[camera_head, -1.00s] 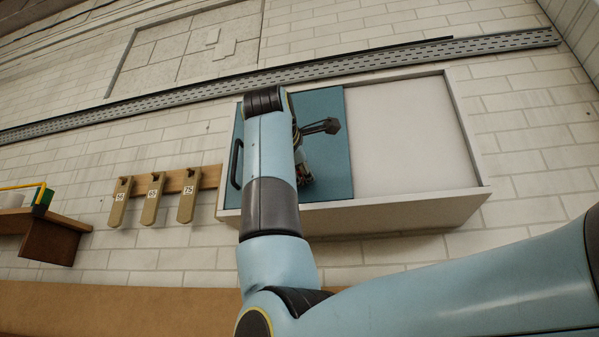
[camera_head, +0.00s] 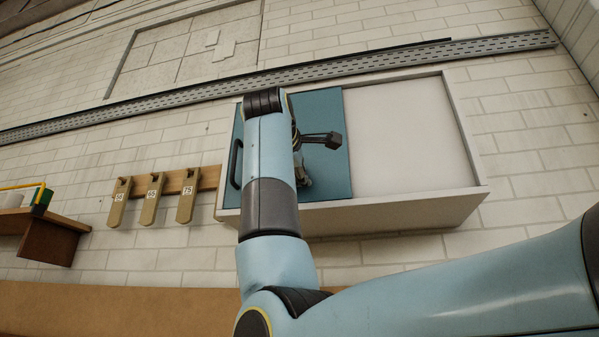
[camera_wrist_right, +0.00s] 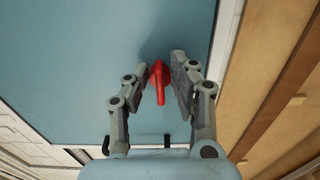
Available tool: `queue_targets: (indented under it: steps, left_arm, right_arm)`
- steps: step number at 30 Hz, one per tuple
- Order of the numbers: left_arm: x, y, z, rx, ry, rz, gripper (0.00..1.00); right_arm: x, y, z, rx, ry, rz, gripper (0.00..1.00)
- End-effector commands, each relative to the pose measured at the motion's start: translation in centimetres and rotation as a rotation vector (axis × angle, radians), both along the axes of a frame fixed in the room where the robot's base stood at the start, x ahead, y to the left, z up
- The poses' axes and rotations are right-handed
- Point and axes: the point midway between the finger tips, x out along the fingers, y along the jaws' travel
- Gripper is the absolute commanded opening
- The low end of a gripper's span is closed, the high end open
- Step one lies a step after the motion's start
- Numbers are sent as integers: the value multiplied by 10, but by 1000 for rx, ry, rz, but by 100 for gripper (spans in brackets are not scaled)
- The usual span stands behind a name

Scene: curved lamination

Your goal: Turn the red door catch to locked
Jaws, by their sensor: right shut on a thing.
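The red door catch (camera_wrist_right: 158,80) is on the blue door panel in the right wrist view, its handle pointing down the picture. My right gripper (camera_wrist_right: 164,72) has its two grey fingers on either side of the catch and is shut on it. In the head view my right arm covers the catch, and only part of the right gripper (camera_head: 304,172) shows beside the arm, in front of the blue door (camera_head: 330,108). My left gripper is out of view.
The blue door covers the left of a white wall cabinet (camera_head: 478,192); the right side shows a pale interior. A black door handle (camera_head: 235,163) is at the left. Numbered tags (camera_head: 152,200) hang on a wooden rack, and a brown shelf (camera_head: 48,240) stands further left.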

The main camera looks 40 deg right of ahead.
Motion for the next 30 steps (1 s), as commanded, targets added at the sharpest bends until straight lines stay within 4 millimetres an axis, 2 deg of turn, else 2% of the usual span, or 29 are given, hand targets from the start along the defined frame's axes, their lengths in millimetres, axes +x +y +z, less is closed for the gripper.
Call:
queue_targets:
  steps: [3, 4, 6, 14, 17, 24, 30]
  left_arm:
    - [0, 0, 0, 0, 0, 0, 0]
    - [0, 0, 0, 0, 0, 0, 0]
    - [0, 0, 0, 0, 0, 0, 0]
    - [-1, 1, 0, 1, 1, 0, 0]
    - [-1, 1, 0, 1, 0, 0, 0]
    - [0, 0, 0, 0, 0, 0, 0]
    - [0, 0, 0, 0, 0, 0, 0]
  right_arm:
    - [0, 0, 2, -2, -3, 1, 0]
    - [0, 0, 2, -3, -4, 1, 26]
    - [0, 0, 2, -2, -3, 1, 32]
    - [-1, 2, 1, -2, -2, 1, 32]
    - [-7, 10, 1, -1, -2, 4, 32]
    - [-34, 43, 1, 0, -4, 6, 32]
    - [-47, 57, 1, -2, -3, 3, 32]
